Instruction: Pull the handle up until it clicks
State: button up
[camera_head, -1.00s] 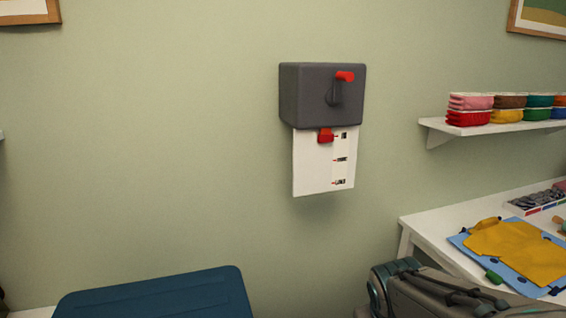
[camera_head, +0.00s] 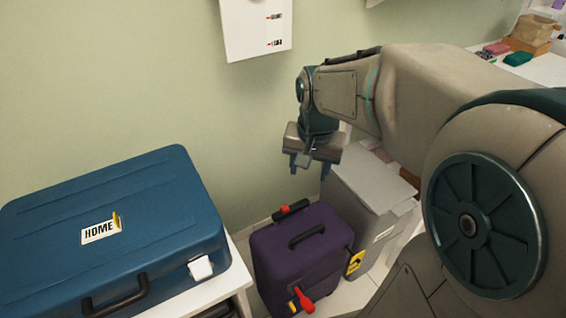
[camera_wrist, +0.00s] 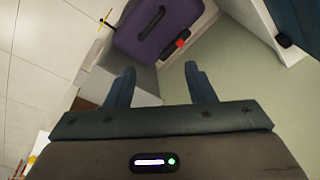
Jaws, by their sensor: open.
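A purple suitcase (camera_head: 300,255) stands on the floor at the lower middle of the head view. A short black pull handle (camera_head: 291,210) with a red button lies low at its back edge. A separate black carry handle (camera_head: 307,236) is on its top. My gripper (camera_head: 309,168) is open and empty, pointing down, above and behind the pull handle and apart from it. In the wrist view the fingers (camera_wrist: 161,80) are spread. The suitcase (camera_wrist: 165,30) shows beyond them at the top, with the pull handle (camera_wrist: 176,47) near the right finger.
A blue HOME suitcase (camera_head: 120,215) lies on a white table (camera_head: 240,265) at the left. A grey box (camera_head: 365,190) stands right behind the purple suitcase, near my gripper. The wall (camera_head: 130,80) is close behind.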

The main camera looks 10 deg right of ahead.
jog(key=w+d+f+m+b, duration=0.2)
jog(key=w+f+m+b, duration=0.25)
jog(key=w+f, duration=0.45)
jog(key=m+g+b, duration=0.2)
jog(key=m+b, duration=0.3)
jog(key=b, duration=0.2)
send_near(301, 203)
jog(key=shift+n, duration=0.25)
notch_tip(301, 203, down, 9)
jog(key=b, duration=0.2)
jog(key=shift+r+b, duration=0.1)
jog(key=shift+b, duration=0.2)
